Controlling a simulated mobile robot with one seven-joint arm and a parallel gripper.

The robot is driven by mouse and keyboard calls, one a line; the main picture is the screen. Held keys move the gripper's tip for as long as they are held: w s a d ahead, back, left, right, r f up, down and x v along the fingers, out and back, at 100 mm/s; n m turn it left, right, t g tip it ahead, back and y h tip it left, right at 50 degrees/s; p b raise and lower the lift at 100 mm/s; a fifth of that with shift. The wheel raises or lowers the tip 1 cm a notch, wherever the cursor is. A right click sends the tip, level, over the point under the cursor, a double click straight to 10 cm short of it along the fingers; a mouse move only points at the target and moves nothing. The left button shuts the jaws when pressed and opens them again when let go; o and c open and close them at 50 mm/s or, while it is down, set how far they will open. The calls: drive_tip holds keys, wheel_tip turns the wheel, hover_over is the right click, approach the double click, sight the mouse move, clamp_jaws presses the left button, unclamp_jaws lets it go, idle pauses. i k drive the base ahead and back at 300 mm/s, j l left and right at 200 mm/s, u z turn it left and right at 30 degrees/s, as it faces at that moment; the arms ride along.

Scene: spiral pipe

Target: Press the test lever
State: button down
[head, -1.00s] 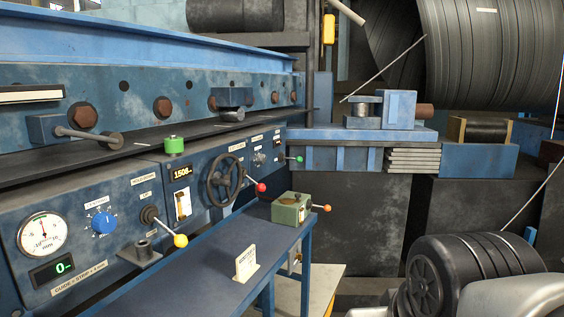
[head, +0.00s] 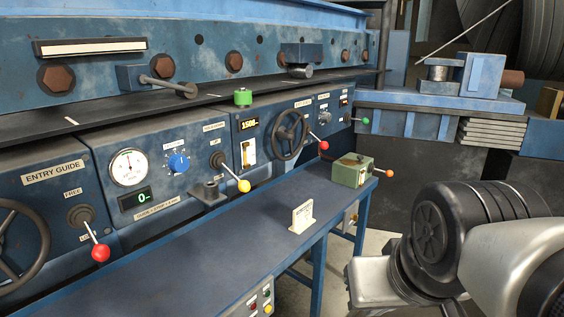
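No readable label marks a test lever. Several ball-ended levers show in the head view. A small green box (head: 348,172) on the bench has a lever with an orange ball (head: 389,173) sticking out to its right. On the blue panel are a yellow-ball lever (head: 243,186), a red-ball lever (head: 101,253) under "ENTRY GUIDE", another red-ball lever (head: 324,145) by a handwheel, and a green-ball lever (head: 365,120) at the far end. My arm shows at the lower right, apart from all of them. My gripper is out of view.
A blue bench (head: 215,250) runs along the panel, mostly bare, with a small white card (head: 302,216) standing on it. Handwheels (head: 290,136) stick out from the panel. A push-button box (head: 260,300) hangs at the bench's front edge. Floor shows right of the bench.

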sight(365, 121)
drive_tip(key=i+l+u, duration=0.5)
drive_tip(key=l+u, duration=0.3)
drive_tip(key=i+l+u, duration=0.1)
drive_tip(key=l, duration=0.25)
drive_tip(key=i+l+u, duration=0.1)
drive_tip(key=l, duration=0.3)
drive_tip(key=i+l+u, duration=0.1)
drive_tip(key=l, duration=0.25)
drive_tip(key=i+l, duration=0.15)
drive_tip(key=l, duration=0.35)
drive_tip(key=i+l, duration=0.1)
drive_tip(key=l, duration=0.35)
drive_tip(key=i+l, duration=0.15)
drive_tip(key=l, duration=0.35)
drive_tip(key=i+l+u, duration=0.1)
drive_tip(key=l, duration=0.4)
drive_tip(key=i+l, duration=0.15)
drive_tip(key=l, duration=0.3)
drive_tip(key=i+l, duration=0.1)
drive_tip(key=l, duration=0.4)
drive_tip(key=i+l, duration=0.1)
drive_tip(key=l, duration=0.4)
